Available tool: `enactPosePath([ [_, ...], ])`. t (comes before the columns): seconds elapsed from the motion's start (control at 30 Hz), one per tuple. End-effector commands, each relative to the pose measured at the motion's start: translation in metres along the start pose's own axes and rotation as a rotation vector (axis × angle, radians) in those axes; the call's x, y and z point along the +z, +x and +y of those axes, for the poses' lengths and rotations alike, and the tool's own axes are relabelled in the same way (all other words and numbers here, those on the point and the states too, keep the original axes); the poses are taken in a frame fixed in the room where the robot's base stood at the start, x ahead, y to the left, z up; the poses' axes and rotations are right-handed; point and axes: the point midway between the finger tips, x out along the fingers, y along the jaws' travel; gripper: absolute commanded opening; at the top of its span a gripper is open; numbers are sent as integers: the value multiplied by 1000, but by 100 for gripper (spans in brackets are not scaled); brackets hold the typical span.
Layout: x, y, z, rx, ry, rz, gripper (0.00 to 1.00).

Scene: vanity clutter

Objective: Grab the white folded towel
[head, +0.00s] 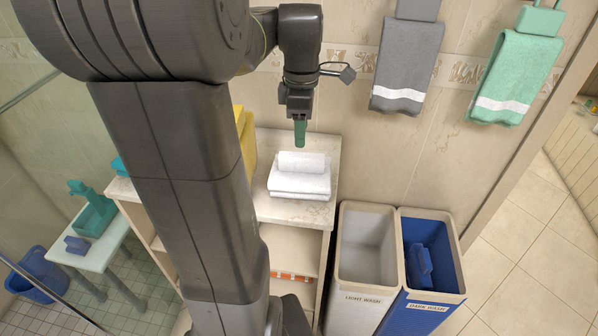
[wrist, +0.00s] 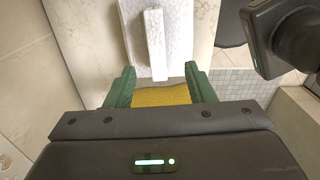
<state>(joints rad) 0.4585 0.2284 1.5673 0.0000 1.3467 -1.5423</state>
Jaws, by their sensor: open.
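The white folded towel (head: 300,185) lies on the counter, with a smaller white folded or rolled piece (head: 301,162) on top. In the wrist view, the towel (wrist: 181,28) and the narrow top piece (wrist: 156,45) lie just beyond the fingertips. My gripper (head: 300,145) points down above the towel, apart from it in the head view. In the wrist view its two green fingers (wrist: 160,70) are spread with nothing held between them. A yellow surface (wrist: 160,97) shows between the fingers, lower in the picture.
A yellow container (head: 245,140) stands left of the towel on the counter (head: 290,213), partly behind my arm. A grey towel (head: 405,65) and a green towel (head: 515,75) hang on the wall. A light-wash bin (head: 360,285) and a dark-wash bin (head: 432,295) stand at the right.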

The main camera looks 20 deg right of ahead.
Motion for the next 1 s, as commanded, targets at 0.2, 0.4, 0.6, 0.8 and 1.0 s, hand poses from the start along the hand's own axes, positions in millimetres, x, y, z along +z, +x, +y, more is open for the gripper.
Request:
enactPosePath([
  [0.2, 0, 35, 0, -2, 1, 0, 49],
  [0.4, 0, 48, 1, -1, 1, 0, 49],
  [0.6, 1, 79, 3, -4, 1, 0, 49],
  [0.8, 1, 92, 4, 0, 1, 0, 49],
  [1.0, 1, 92, 4, 1, 1, 0, 47],
])
